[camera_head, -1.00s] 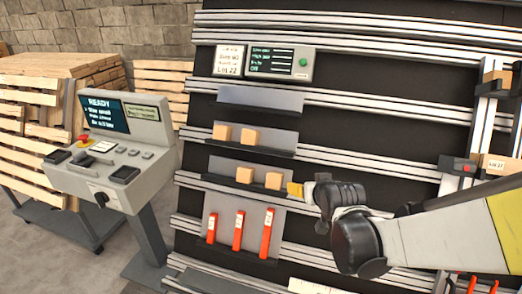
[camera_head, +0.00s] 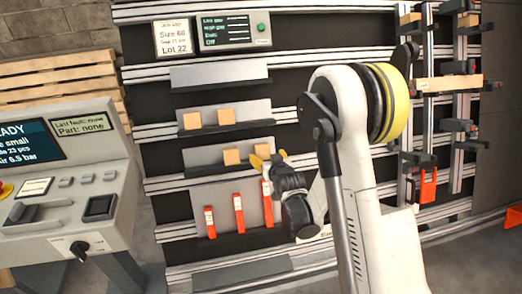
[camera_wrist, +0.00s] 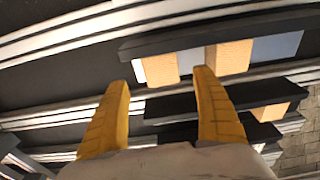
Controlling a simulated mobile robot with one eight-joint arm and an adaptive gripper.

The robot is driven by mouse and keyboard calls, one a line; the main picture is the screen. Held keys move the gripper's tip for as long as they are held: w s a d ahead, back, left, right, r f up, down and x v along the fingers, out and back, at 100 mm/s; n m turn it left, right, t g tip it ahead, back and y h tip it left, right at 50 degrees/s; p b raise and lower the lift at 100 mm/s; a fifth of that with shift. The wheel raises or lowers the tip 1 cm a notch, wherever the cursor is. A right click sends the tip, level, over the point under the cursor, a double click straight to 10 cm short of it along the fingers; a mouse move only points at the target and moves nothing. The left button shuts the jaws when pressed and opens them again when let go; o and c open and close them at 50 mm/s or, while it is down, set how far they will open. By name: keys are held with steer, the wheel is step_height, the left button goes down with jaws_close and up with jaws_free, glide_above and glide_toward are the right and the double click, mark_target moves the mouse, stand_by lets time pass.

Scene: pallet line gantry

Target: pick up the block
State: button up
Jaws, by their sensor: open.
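Two tan blocks stand on the lower block shelf, a left block (camera_head: 232,156) and a right block (camera_head: 262,151). Two more tan blocks, one at left (camera_head: 193,120) and one at right (camera_head: 226,116), stand on the shelf above. My gripper (camera_head: 267,161) has yellow fingers and is open and empty, close to the right block on the lower shelf. In the wrist view, one block (camera_wrist: 160,69) shows beyond the gap between the fingertips and another (camera_wrist: 230,57) beyond the right finger. Contact cannot be told.
Shelf lips (camera_head: 230,167) run below the blocks. Red tools (camera_head: 239,212) hang under the lower shelf. A control console (camera_head: 60,210) stands at left. A gantry with clamps and a wooden bar (camera_head: 448,84) is at right. An empty shelf (camera_head: 219,76) is above.

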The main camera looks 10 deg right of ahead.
mark_target(264, 151)
steer(key=x, duration=0.3)
steer(key=b+x, duration=0.3)
steer(key=x, duration=0.2)
steer(key=shift+w+a+r, duration=0.1)
steer(key=shift+r, duration=0.15)
steer(key=c, duration=1.3)
